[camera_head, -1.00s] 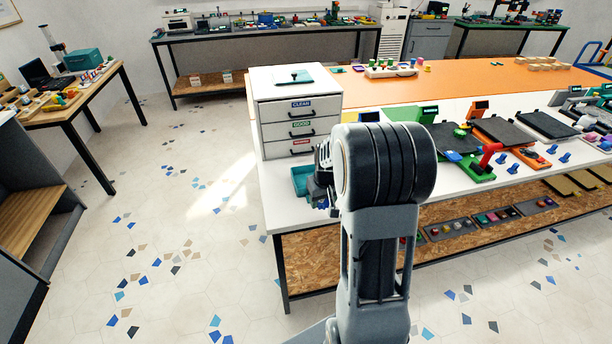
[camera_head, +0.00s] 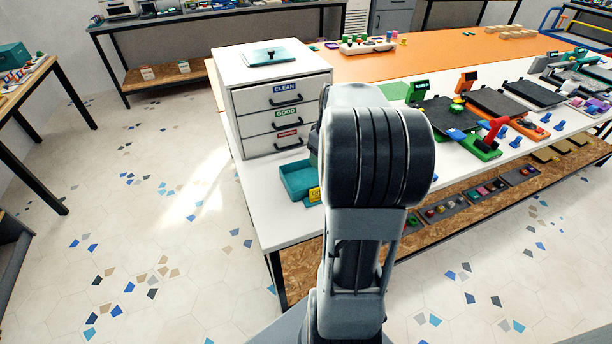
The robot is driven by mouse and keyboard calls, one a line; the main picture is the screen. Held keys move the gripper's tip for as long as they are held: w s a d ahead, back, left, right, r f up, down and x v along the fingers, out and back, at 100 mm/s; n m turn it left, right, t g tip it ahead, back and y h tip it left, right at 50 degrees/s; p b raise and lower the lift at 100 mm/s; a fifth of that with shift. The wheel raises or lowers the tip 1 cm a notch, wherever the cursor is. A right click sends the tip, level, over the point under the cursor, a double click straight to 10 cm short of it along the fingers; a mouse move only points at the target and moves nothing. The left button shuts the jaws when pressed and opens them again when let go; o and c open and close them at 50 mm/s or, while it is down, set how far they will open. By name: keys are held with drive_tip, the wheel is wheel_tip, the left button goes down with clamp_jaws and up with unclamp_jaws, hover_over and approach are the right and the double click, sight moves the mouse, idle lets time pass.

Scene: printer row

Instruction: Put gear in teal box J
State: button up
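A teal open box (camera_head: 297,181) stands on the near left corner of the white table, in front of the drawer cabinet. A yellow label (camera_head: 314,194) shows at its right side, partly behind my arm, and I cannot read its letter. My arm fills the middle of the view. My gripper is hidden behind the arm's thick dark-ringed joint, so I cannot see its fingers or anything in them. I cannot pick out a gear for certain in this view.
A white cabinet (camera_head: 238,115) with drawers marked CLEAN and GOOD stands behind the teal box, a teal plate (camera_head: 272,56) on top. Printers with dark beds, one a green printer (camera_head: 481,148), line the table to the right. The floor at left (camera_head: 150,210) is clear.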

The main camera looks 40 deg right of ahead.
hover_over(306, 181)
drive_tip(key=s, duration=0.1)
wheel_tip(306, 181, down, 5)
drive_tip(key=shift+d+f, duration=0.1)
drive_tip(key=shift+f, duration=0.1)
drive_tip(key=shift+w+f+b, duration=0.2)
drive_tip(key=shift+f+b, duration=0.2)
drive_tip(key=shift+f, duration=1.35)
drive_tip(key=shift+f, duration=0.15)
drive_tip(key=o, duration=0.9)
wheel_tip(306, 181, up, 11)
drive_tip(key=s+p, duration=0.1)
drive_tip(key=s, duration=0.1)
drive_tip(key=s+a+m, duration=0.1)
drive_tip(key=s+a, duration=0.4)
drive_tip(key=a, duration=0.5)
drive_tip(key=s+a+f+t, duration=0.1)
drive_tip(key=s+a, duration=0.4)
drive_tip(key=a, duration=0.6)
drive_tip(key=shift+s+f+m, duration=0.2)
drive_tip(key=shift+f+m, duration=0.1)
drive_tip(key=shift+m, duration=0.1)
